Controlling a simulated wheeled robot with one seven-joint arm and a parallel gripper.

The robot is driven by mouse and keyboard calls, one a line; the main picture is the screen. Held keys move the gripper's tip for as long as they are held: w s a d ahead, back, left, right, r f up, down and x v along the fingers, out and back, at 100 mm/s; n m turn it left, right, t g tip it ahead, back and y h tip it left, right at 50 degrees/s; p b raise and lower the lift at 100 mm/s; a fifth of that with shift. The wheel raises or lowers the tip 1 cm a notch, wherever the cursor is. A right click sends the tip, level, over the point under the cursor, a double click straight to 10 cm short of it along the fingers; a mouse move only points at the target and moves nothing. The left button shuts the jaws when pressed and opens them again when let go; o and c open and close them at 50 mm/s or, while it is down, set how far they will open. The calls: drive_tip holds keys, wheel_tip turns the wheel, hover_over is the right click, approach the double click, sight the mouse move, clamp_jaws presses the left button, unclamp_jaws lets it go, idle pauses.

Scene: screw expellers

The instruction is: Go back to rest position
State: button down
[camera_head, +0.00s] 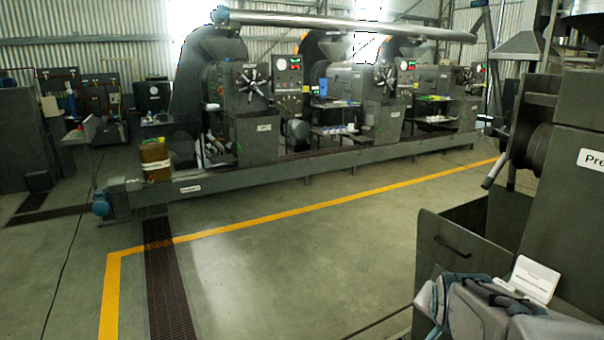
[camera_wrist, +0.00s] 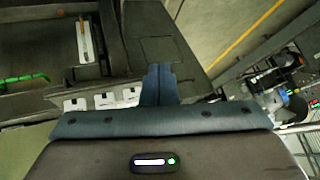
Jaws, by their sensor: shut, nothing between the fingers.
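My gripper (camera_wrist: 159,71) shows in the wrist view as two blue-grey fingers pressed together. It is shut and empty, over a dark grey surface of a machine. In the head view, part of my arm (camera_head: 485,310) shows at the lower right corner, beside the near press. I cannot make out the fingertips clearly there.
The near dark press (camera_head: 575,210) with a tray (camera_head: 462,240) fills the right side. A white card (camera_head: 535,279) stands by my arm. In the wrist view, a green handle (camera_wrist: 25,79) lies left. The floor (camera_head: 300,265) is clear; a row of presses (camera_head: 258,140) stands behind.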

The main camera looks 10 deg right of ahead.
drive_tip(key=s+a+f+n+g+y, duration=0.1)
drive_tip(key=s+a+n, duration=0.3)
drive_tip(key=a, duration=0.4)
drive_tip(key=s+a+f+n+g+y, duration=0.1)
drive_tip(key=s+a+n+g+y, duration=0.1)
drive_tip(key=s+a+n, duration=0.3)
drive_tip(key=a+n+g, duration=0.1)
drive_tip(key=a, duration=0.1)
drive_tip(key=shift+a+f+y, duration=0.25)
drive_tip(key=shift+a+y, duration=0.15)
